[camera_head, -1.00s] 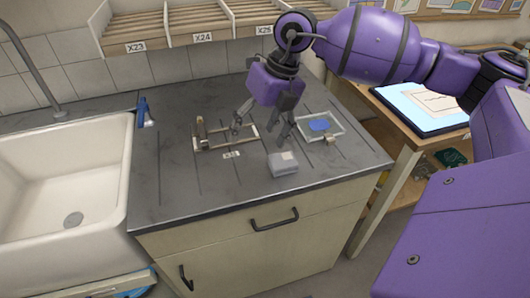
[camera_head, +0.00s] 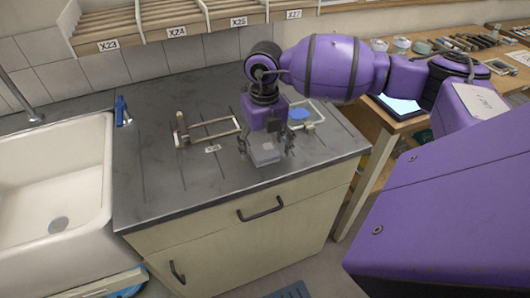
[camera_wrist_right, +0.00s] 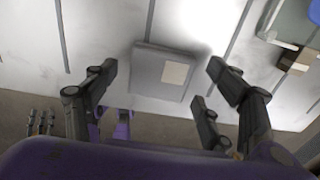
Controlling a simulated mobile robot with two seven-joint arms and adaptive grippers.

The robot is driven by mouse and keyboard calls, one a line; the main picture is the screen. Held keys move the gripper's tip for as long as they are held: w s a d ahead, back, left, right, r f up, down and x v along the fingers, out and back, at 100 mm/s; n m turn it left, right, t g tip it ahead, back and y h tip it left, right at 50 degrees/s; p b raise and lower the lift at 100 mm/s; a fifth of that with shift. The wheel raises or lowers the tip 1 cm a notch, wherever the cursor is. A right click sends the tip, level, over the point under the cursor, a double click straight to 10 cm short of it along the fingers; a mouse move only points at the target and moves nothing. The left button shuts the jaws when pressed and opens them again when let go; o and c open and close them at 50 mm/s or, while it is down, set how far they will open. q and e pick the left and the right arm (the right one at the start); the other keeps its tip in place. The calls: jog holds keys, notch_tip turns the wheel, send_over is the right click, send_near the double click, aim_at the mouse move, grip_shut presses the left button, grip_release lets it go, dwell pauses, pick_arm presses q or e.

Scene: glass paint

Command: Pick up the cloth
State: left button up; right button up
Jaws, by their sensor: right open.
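The cloth (camera_head: 264,156) looks like a grey folded square pad with a pale patch on top. It lies near the front edge of the dark counter. My right gripper (camera_head: 267,148) is directly over it, pointing down, with its fingers spread on either side. In the right wrist view the cloth (camera_wrist_right: 150,78) sits between the open fingers (camera_wrist_right: 162,70), with gaps on both sides. I cannot tell how far the fingertips are above the counter. My left gripper is out of view.
A rectangular frame (camera_head: 212,123) with an upright post lies left of the gripper. A clear tray with a blue patch (camera_head: 299,114) is behind it to the right. A white sink (camera_head: 60,180) is at left. The counter's left front is clear.

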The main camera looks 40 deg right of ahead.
aim_at(264, 150)
jog(key=c, duration=1.2)
jog(key=shift+c, duration=0.3)
jog(key=shift+r, duration=0.2)
jog(key=shift+w+r, duration=0.1)
jog(key=shift+r, duration=0.15)
notch_tip(264, 150, up, 2)
jog(key=shift+r, duration=0.15)
jog(key=s+a+r, duration=0.7)
jog(key=s+r, duration=0.3)
jog(key=s, duration=0.2)
jog(key=shift+b, duration=0.45)
jog(key=shift+a, duration=0.1)
